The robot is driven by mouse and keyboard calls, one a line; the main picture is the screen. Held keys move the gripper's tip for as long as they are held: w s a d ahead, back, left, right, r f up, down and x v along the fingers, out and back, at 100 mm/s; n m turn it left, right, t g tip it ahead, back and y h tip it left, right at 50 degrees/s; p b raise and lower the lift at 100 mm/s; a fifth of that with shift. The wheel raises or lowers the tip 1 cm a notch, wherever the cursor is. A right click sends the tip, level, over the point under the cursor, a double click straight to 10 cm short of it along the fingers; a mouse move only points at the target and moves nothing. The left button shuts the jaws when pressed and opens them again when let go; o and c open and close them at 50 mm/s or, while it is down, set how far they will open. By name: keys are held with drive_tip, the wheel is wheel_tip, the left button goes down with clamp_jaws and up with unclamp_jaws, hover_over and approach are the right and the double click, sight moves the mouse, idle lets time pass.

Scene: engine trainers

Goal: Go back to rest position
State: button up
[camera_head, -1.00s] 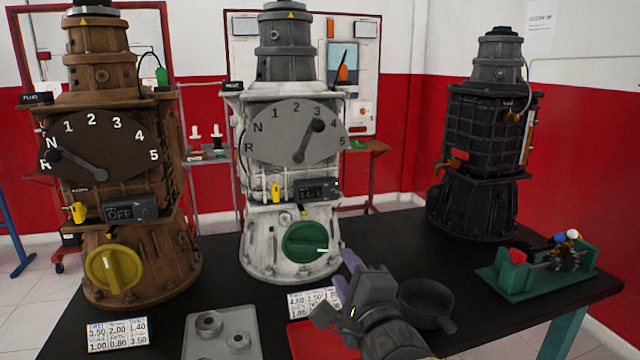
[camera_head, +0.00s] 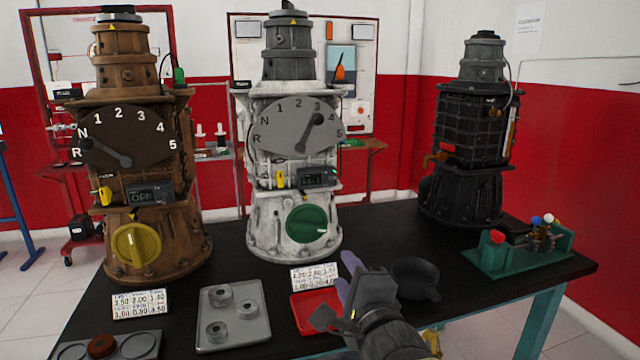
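My gripper (camera_head: 346,277) is at the lower middle of the head view, above the front part of the black table (camera_head: 385,240).
A brown engine trainer (camera_head: 180,240) stands left and a black one (camera_head: 462,195) at the back right. A grey tray with several rings (camera_head: 250,335), a dark tray (camera_head: 140,345), label cards (camera_head: 138,304) and a green fixture (camera_head: 510,262) are on the table. The table's middle right is mostly clear.

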drive_tip(key=s+d+f+n+g+h+b, duration=0.1)
drive_tip(key=d+f+n+g+h+b, duration=0.2)
drive_tip(key=f, duration=0.6)
drive_tip(key=d+f+n+g+h+b, duration=0.1)
drive_tip(key=d+f+n+g, duration=0.35)
drive_tip(key=f, duration=0.55)
drive_tip(key=s+d+f+n+g+b, duration=0.35)
drive_tip(key=s+f+n+g, duration=0.35)
drive_tip(key=s+f+n, duration=0.5)
wheel_tip(320, 180, up, 37)
drive_tip(key=w+m+p, duration=0.2)
drive_tip(key=p, duration=3.5)
drive_tip(key=shift+w+f+h+p, duration=0.15)
drive_tip(key=shift+w+h+p, duration=0.1)
drive_tip(key=shift+h+p, duration=0.05)
drive_tip(key=shift+a, duration=0.1)
